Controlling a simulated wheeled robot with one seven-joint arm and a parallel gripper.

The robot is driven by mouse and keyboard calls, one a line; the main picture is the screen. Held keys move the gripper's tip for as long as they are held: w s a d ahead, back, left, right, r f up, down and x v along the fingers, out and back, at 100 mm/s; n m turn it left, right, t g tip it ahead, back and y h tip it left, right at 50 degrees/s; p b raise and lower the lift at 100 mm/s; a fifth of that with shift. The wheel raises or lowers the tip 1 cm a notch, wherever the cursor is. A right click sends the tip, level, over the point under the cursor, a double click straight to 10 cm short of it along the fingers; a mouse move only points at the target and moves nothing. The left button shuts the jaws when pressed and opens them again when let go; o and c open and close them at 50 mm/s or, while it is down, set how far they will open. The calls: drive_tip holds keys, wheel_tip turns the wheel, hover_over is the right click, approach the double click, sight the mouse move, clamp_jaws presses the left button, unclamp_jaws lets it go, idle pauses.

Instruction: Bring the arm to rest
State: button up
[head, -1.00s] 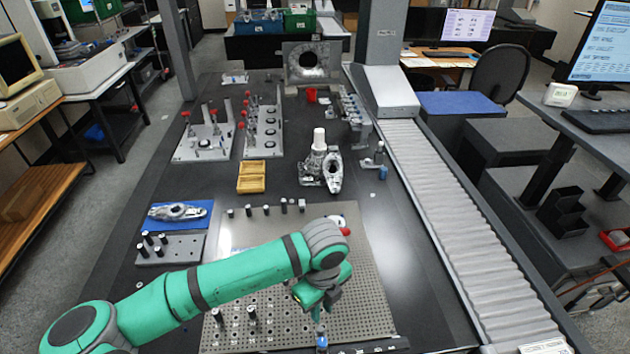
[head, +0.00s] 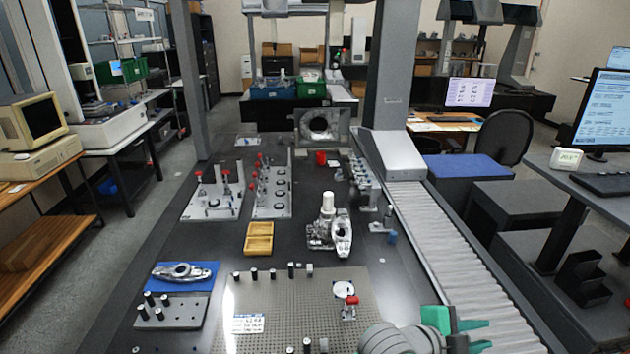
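My arm shows only at the bottom right of the head view, as a grey joint and a green link by the near right corner of the perforated plate (head: 290,310). My gripper (head: 483,336) points right, over the near part of the ribbed way cover (head: 440,245). Its two green fingers stand apart with nothing seen between them. The rest of the arm is below the frame.
On the dark table are a blue mat (head: 205,284) with a metal part, a yellow tray (head: 259,230), a white-topped casting (head: 328,228) and fixtures with red knobs (head: 258,160). A grey column (head: 383,70) rises at the right.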

wheel_tip(320, 180, up, 4)
drive_tip(key=w+a+n+t+h, duration=0.2)
drive_tip(key=a+n+t, duration=0.1)
drive_tip(key=n+t, duration=0.65)
drive_tip(key=s+a+f+n+t+y, duration=0.45)
drive_tip(key=a+f+n+y, duration=0.45)
drive_tip(key=a+f+n, duration=0.35)
drive_tip(key=s+a+f+n+g+y, duration=0.1)
drive_tip(key=s+a+f+y, duration=0.1)
drive_tip(key=s+a+f, duration=0.3)
drive_tip(key=s+a+f+n+g+y, duration=0.1)
drive_tip(key=s+a+f+n+y, duration=0.15)
drive_tip(key=s, duration=0.55)
drive_tip(key=s+a+f+m+g+y, duration=0.1)
drive_tip(key=s+a+m, duration=0.1)
drive_tip(key=s+a, duration=0.8)
drive_tip(key=f+v, duration=0.1)
drive_tip(key=v, duration=0.3)
drive_tip(key=shift+s, duration=0.25)
drive_tip(key=shift+a+m, duration=0.1)
drive_tip(key=shift+m, duration=0.15)
